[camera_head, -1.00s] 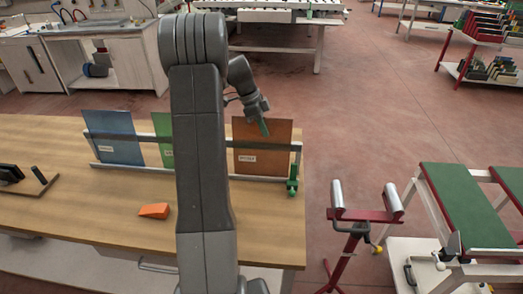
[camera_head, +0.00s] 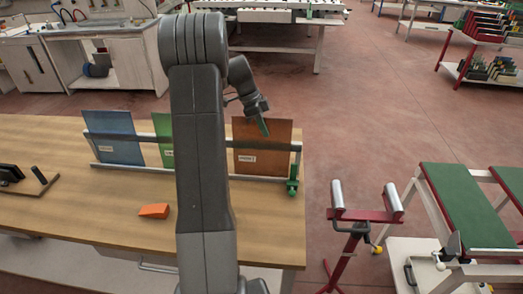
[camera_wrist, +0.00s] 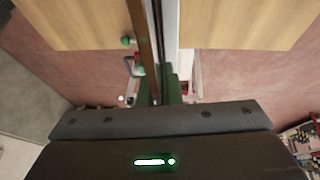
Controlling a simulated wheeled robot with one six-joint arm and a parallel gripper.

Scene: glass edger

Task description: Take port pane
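A brown pane (camera_head: 275,145) with a small white label stands at the right end of a rack (camera_head: 262,178) on the wooden bench. A blue pane (camera_head: 112,130) stands at the rack's left end, and a green pane (camera_head: 166,150) is partly hidden behind my arm. Which one is the port pane I cannot read from the labels. My gripper (camera_head: 264,127) is at the brown pane's upper edge.
The bench (camera_head: 110,225) has an orange wedge (camera_head: 154,211) and a black item on a board (camera_head: 25,183) at left. A green clamp (camera_head: 292,186) sits at the rack's right end. A red roller stand (camera_head: 362,215) and a green-topped table (camera_head: 465,205) stand right.

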